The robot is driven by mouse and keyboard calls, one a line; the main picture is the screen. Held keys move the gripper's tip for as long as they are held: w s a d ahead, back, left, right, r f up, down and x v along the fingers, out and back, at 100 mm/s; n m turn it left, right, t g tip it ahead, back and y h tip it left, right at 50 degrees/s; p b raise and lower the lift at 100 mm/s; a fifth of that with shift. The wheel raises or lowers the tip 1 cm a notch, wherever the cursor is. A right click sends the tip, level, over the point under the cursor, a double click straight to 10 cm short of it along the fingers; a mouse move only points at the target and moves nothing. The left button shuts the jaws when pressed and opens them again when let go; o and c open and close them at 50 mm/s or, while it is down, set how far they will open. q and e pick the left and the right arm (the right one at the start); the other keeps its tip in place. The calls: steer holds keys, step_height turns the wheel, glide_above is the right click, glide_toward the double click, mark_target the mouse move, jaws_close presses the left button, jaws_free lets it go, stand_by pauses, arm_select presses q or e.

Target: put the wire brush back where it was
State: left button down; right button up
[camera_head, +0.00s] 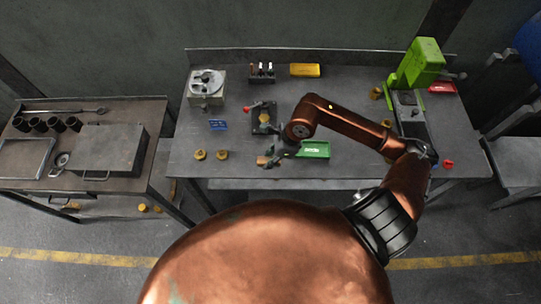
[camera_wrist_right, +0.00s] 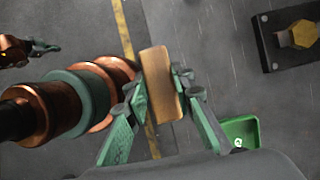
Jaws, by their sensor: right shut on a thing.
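My right gripper (camera_head: 268,160) reaches over the front edge of the workbench, left of a green labelled tray (camera_head: 315,150). In the right wrist view my right gripper (camera_wrist_right: 158,92) is shut on the wire brush (camera_wrist_right: 160,75), seen as a flat tan wooden block between the green fingers. Its bristles are not visible. The green tray (camera_wrist_right: 240,131) lies right of the fingers. A copper arm end with dark tips, perhaps my left gripper (camera_wrist_right: 45,47), shows small at the upper left; its opening is unclear.
The bench (camera_head: 225,170) carries a fixture with a brass part (camera_head: 264,119), a grey chuck unit (camera_head: 206,88), a yellow tray (camera_head: 305,70), a blue card (camera_head: 218,125), brass pieces (camera_head: 222,154) and a green press (camera_head: 418,62). A side table (camera_head: 150,112) stands left.

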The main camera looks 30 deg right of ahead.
steer(key=w+d+f, duration=0.1)
steer(key=f, duration=0.1)
steer(key=w+d+f, duration=0.1)
steer(key=w+f, duration=0.1)
steer(key=w+d+f, duration=0.1)
steer(key=w+f, duration=0.1)
steer(key=shift+d+f+p, duration=0.1)
steer(key=shift+d+p, duration=0.25)
step_height(320, 180, down, 3)
steer(key=shift+w+d+p, duration=0.1)
steer(key=shift+w+p, duration=0.05)
steer(key=shift+p, duration=0.35)
steer(key=shift+f, duration=0.2)
arm_select(q)
steer(key=shift+s+r, duration=0.2)
steer(key=shift+r, duration=0.3)
steer(key=shift+s+r, duration=0.15)
steer(key=shift+r, duration=0.3)
arm_select(e)
steer(key=shift+f, duration=0.1)
steer(key=shift+f, duration=0.15)
steer(key=o, duration=1)
arm_select(q)
steer(key=shift+f, duration=0.1)
arm_select(e)
steer(key=shift+r, duration=0.2)
